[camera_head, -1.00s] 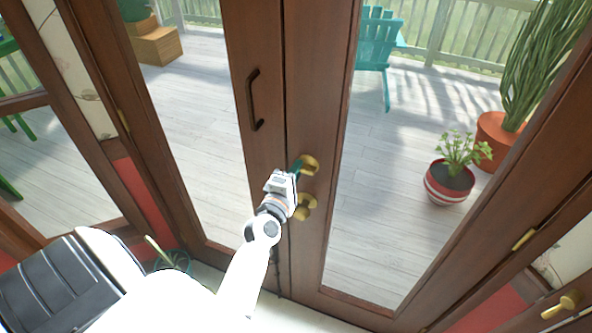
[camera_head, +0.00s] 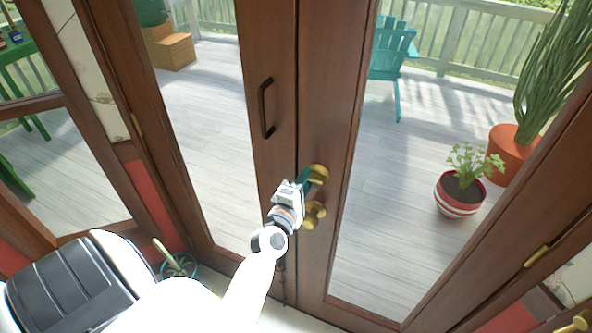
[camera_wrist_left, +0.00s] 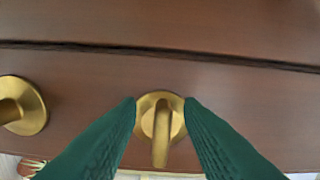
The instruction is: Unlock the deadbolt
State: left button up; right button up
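The deadbolt (camera_head: 320,171) is a round brass plate with a thumb turn, mounted on the brown wooden double door (camera_head: 312,120). In the left wrist view the deadbolt turn (camera_wrist_left: 161,140) points toward the bottom of the picture. My left gripper (camera_head: 306,179) is at the deadbolt. In the left wrist view its two green fingers (camera_wrist_left: 160,108) stand apart on either side of the turn, with a visible gap to it on each side. The fingers partly hide the plate's edges. My right gripper is not in view.
A brass knob (camera_head: 313,214) sits on the door just below the deadbolt, close to my left gripper; it also shows in the left wrist view (camera_wrist_left: 22,106). A dark pull handle (camera_head: 266,108) is on the left door leaf. A potted plant (camera_head: 460,196) stands outside behind the glass.

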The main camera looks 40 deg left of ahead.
pick_arm(q)
jog(key=v, duration=1.1)
jog(key=shift+d, duration=0.1)
jog(key=s+d+f+m+g+h+b, duration=0.1)
jog(key=s+d+f+m+g+h, duration=0.2)
jog(key=f, duration=1)
jog(key=s+d+f+m+g+b, duration=0.1)
jog(key=s+d+f+m+g, duration=0.4)
jog(key=f, duration=0.7)
jog(key=s+d+f+m+g+h+b, duration=0.15)
jog(key=f+m, duration=0.35)
jog(key=f, duration=0.8)
jog(key=s+f+m+g+b, duration=0.1)
jog(key=s+f+m+g, duration=0.2)
jog(key=s+f+m, duration=0.2)
jog(key=s+a+f+m+g+b, duration=0.1)
jog(key=s+f+m+g, duration=0.3)
jog(key=s+f, duration=0.8)
jog(key=s+m, duration=0.2)
jog(key=s, duration=0.4)
jog(key=shift+a, duration=0.25)
jog(key=shift+s+y, duration=0.1)
jog(key=shift+y, duration=0.15)
